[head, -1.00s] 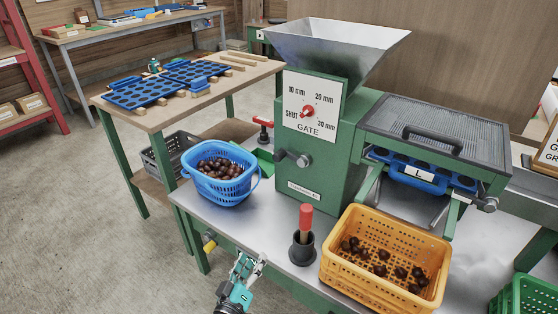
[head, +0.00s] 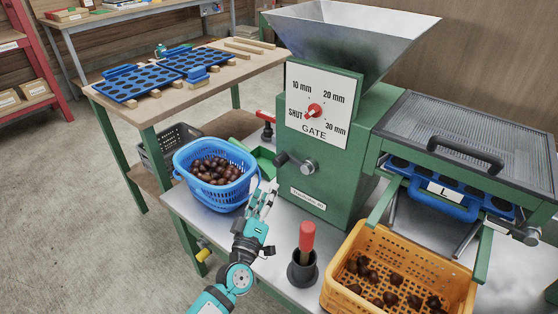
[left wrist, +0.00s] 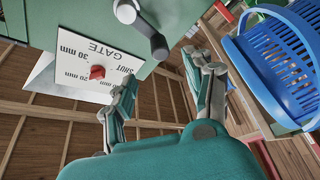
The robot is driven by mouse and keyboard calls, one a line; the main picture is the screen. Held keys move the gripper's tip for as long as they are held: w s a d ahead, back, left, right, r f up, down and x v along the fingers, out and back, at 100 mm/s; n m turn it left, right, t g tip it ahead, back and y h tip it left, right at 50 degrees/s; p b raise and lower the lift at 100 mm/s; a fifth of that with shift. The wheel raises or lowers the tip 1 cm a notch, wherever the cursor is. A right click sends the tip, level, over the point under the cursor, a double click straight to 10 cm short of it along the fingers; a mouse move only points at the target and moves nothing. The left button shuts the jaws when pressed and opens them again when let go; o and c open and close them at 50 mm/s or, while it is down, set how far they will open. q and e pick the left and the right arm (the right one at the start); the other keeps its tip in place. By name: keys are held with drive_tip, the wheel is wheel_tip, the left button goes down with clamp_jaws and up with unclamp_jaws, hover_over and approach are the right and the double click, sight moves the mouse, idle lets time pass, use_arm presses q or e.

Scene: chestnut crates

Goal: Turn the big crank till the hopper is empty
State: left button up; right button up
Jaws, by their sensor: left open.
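The green machine (head: 335,190) carries a grey metal hopper (head: 345,45); no chestnuts show on its visible inner walls, and its bottom is hidden. A crank (head: 308,166) with a dark knob at its left end sits on the machine's front, below the gate dial (head: 318,105). It also shows in the left wrist view (left wrist: 148,28). I cannot tell whether it is the big one. My left gripper (head: 267,188) is open and empty, below and left of the crank, apart from it. In the left wrist view, the gripper's fingers (left wrist: 163,78) are spread. My right gripper is out of view.
A blue basket of chestnuts (head: 205,198) stands close left of my left gripper. A red-handled tool stands in a black cup (head: 301,272) in front. An orange crate (head: 375,300) with chestnuts is at right, below a sieve (head: 465,130) and blue tray (head: 445,206).

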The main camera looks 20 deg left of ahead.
sight(277, 166)
use_arm(q)
drive_tip(key=x, duration=1)
drive_tip(key=shift+f+b, duration=0.15)
drive_tip(key=shift+b, duration=0.25)
drive_tip(key=shift+w+r, duration=0.25)
drive_tip(key=shift+w, duration=0.4)
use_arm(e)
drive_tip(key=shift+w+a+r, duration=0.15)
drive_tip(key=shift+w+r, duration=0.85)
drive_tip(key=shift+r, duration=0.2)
use_arm(q)
clamp_jaws()
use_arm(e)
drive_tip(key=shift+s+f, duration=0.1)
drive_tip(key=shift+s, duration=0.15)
